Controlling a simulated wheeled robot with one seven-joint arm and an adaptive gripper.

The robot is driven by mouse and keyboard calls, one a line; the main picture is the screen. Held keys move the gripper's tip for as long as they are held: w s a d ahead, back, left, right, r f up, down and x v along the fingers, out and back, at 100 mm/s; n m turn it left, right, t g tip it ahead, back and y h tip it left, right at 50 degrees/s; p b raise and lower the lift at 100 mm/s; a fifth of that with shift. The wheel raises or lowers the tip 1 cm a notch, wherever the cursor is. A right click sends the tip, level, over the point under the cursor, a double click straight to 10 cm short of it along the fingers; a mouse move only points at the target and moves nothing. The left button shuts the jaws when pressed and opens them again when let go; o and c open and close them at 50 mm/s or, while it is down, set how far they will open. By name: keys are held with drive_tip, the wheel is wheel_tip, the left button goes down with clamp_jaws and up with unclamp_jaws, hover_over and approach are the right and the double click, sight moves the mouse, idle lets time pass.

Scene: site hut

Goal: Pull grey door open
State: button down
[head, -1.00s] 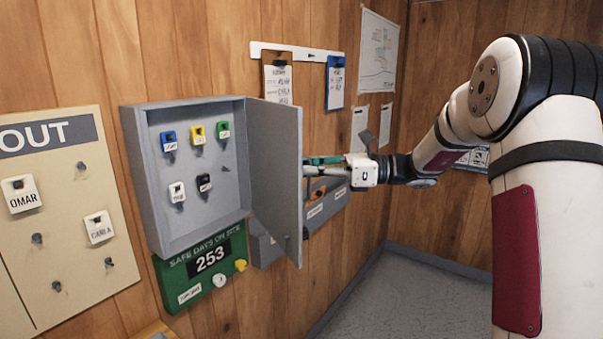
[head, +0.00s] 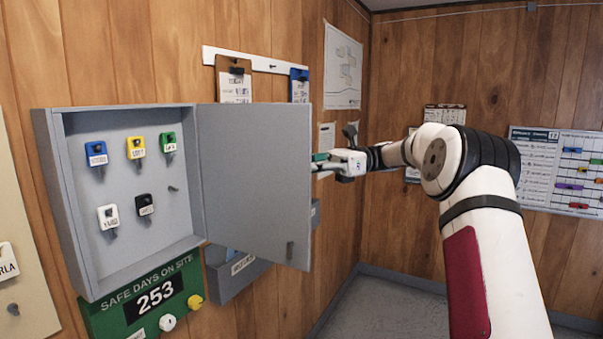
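The grey door (head: 252,180) of the wall key cabinet (head: 80,240) stands wide open, swung out to the right on its hinge side. Several tagged keys hang on hooks inside the cabinet. My gripper (head: 318,166) is at the door's right edge, at about mid-height and partly behind it. Its fingertips reach to or behind that edge, and I cannot tell whether they touch the door. The finger gap is too small and partly hidden to judge.
A green safety sign (head: 150,300) hangs below the cabinet, and a grey wall tray (head: 238,272) is behind the door. Clipboards hang from a white rail (head: 255,60) above. A planner board (head: 560,170) is on the far wall. Floor (head: 385,305) at the back is clear.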

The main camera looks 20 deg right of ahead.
idle(0.4)
drive_tip(key=c, duration=1.7)
unclamp_jaws()
drive_tip(key=shift+w+d, duration=0.1)
drive_tip(key=shift+d, duration=0.05)
drive_tip(key=shift+w+d, duration=0.2)
drive_tip(key=shift+d, duration=3.45)
drive_tip(key=shift+s, duration=0.1)
